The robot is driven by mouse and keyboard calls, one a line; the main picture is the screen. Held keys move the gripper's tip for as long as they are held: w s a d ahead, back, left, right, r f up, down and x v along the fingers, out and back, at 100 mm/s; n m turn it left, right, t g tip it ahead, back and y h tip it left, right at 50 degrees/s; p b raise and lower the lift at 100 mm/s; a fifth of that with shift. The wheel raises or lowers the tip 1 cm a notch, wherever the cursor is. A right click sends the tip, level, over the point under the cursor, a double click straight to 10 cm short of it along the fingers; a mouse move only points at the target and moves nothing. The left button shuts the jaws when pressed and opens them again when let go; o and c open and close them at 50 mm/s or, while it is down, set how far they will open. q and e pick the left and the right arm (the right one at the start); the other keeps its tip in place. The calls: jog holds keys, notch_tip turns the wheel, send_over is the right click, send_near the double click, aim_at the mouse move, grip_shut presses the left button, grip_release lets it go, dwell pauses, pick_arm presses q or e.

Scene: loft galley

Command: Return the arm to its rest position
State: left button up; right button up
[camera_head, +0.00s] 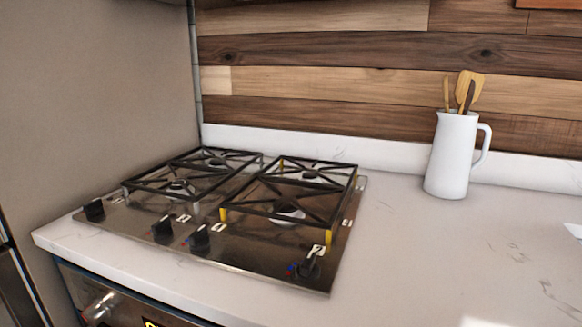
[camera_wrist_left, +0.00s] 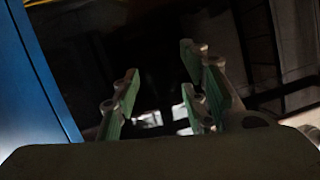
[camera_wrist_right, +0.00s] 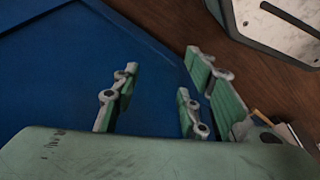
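Neither of my arms shows in the head view. My left gripper (camera_wrist_left: 160,95) shows in the left wrist view, with its green-padded fingers spread apart and nothing between them. Behind it the scene is mostly dark, with a blue panel at the left. My right gripper (camera_wrist_right: 155,95) shows in the right wrist view, also with its fingers apart and empty, in front of a large blue surface. I cannot tell from these views where either gripper is relative to the counter.
A gas cooktop (camera_head: 270,262) with black grates and several knobs is set in the white counter (camera_head: 420,270). A white pitcher (camera_head: 452,155) with wooden utensils (camera_head: 469,88) stands near the wooden backsplash (camera_head: 340,85). The counter right of the cooktop is mostly clear. Brown wood flooring (camera_wrist_right: 170,22) shows in the right wrist view.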

pick_arm(q)
jog(key=s+a+f+n+g+y, duration=0.1)
jog(key=s+f+n+g+y, duration=0.1)
jog(key=s+f+g, duration=0.35)
jog(key=s+f+n+g+y, duration=0.1)
jog(key=s+f+g, duration=0.2)
jog(key=f+g, duration=0.55)
jog(key=s+a+f+p, duration=0.1)
jog(key=s+f+p, duration=0.2)
jog(key=s+p, duration=0.6)
jog(key=s+a+f+t+p, duration=0.1)
jog(key=s+f+p, duration=0.3)
jog(key=s+p, duration=0.4)
jog(key=s+a, duration=0.1)
jog(key=s, duration=0.1)
jog(key=shift+s+a+p, duration=0.3)
jog(key=shift+s+p, duration=0.05)
jog(key=shift+s, duration=0.05)
pick_arm(e)
jog(key=s+d+f, duration=0.1)
jog(key=s+f, duration=0.1)
jog(key=s, duration=0.7)
jog(key=s+d+f+g, duration=0.1)
jog(key=s+d+f, duration=0.1)
jog(key=s, duration=0.8)
jog(key=shift+d+f+g, duration=0.15)
jog(key=shift+f+g, duration=0.15)
jog(key=shift+f, duration=0.05)
